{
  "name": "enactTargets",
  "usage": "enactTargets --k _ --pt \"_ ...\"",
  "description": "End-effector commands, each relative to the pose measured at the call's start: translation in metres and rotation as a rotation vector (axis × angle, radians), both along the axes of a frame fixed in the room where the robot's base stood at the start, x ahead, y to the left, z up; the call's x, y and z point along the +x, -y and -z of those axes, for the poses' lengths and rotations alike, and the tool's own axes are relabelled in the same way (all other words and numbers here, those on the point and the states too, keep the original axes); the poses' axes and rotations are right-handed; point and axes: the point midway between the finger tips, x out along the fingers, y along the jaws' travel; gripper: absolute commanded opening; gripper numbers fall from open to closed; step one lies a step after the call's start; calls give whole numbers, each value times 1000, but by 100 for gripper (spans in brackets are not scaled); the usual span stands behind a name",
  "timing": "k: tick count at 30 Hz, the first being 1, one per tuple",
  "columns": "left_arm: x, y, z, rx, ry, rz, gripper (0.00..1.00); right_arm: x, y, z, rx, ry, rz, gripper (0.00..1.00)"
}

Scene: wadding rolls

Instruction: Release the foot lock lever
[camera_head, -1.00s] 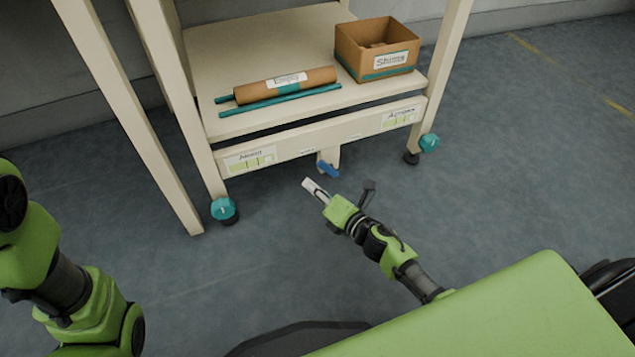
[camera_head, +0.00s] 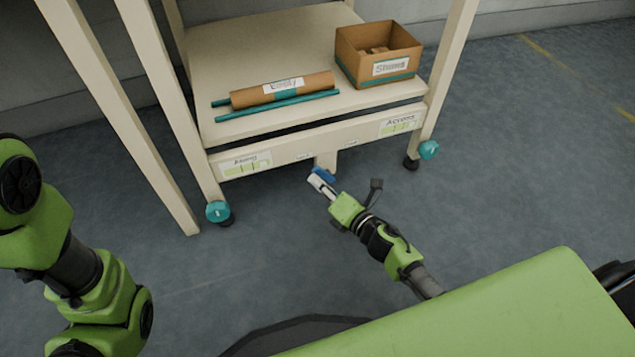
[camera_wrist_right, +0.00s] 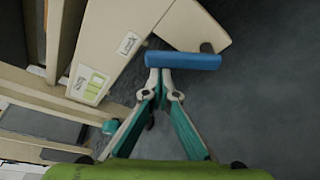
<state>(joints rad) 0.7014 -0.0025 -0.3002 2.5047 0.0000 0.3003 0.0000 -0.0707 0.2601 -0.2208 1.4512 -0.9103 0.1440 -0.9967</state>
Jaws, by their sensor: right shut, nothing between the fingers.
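The foot lock lever is a small blue bar (camera_head: 324,174) on a cream bracket (camera_head: 325,160) under the middle of the cart's lower front rail. In the right wrist view the lever (camera_wrist_right: 183,61) lies nearly level across the top of the fingertips. My right gripper (camera_head: 315,183) is shut and empty, with its tips right at the lever's near side. It also shows in the wrist view (camera_wrist_right: 158,75), its tips meeting just under the lever's left part. I cannot tell for sure whether they touch. My left arm is at the left edge; its gripper is out of view.
The cream cart (camera_head: 290,150) has teal-knobbed casters at left (camera_head: 218,212) and right (camera_head: 428,150). Its shelf holds a brown roll (camera_head: 250,97), teal rods (camera_head: 280,104) and a cardboard box (camera_head: 360,70). Labels mark the front rail. The floor in front is clear.

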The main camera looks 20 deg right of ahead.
Motion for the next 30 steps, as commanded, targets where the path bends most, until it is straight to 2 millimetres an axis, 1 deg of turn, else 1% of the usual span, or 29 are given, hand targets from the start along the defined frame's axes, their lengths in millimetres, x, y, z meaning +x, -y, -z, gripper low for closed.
enactTargets --k 11,17,23,30 --pt "4 1 1 4 -8 -5 40 0 4 -3 62 -3 2 0" --pt "5 2 3 5 -9 -5 40 0 8 -6 138 -5 3 0" --pt "5 2 6 5 -9 -5 40 1 16 -11 290 -10 4 0" --pt "4 1 10 5 -8 -5 40 1 30 -18 521 -17 3 0"
